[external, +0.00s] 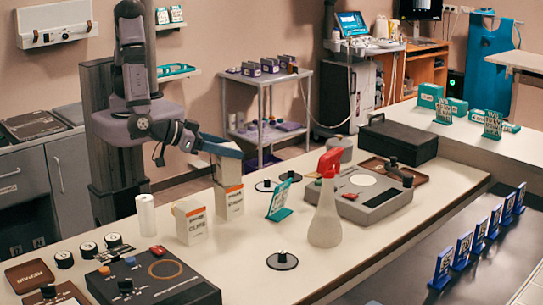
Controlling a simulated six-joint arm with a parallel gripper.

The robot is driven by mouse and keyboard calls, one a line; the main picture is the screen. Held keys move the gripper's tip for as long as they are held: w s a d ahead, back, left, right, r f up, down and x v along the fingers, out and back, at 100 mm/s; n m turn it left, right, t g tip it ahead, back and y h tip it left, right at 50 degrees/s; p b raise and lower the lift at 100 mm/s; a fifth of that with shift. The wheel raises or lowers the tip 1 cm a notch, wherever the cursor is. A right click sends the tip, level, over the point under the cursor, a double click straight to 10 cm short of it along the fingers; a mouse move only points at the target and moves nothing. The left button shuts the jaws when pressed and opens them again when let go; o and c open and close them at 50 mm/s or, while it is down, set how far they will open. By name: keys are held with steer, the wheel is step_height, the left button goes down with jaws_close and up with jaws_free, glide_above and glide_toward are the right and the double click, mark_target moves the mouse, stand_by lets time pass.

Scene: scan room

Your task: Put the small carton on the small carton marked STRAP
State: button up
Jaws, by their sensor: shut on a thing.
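The two look touching or nearly so; I cannot tell whether a gap remains. The held carton looks roughly upright. The fingertips are partly hidden by the carton.
A carton marked CUPS (191,224) stands close on the left, beside a white roll (146,214). A teal sign (280,200) and a spray bottle (325,210) stand to the right. A dark control box (150,279) is at the front left.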

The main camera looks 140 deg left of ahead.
steer(key=shift+f, duration=0.3)
steer(key=shift+f, duration=0.15)
steer(key=o, duration=1.1)
steer(key=shift+c, duration=0.2)
steer(key=shift+r, duration=0.2)
steer(key=b+v, duration=0.2)
steer(key=v, duration=1)
steer(key=shift+b, duration=0.35)
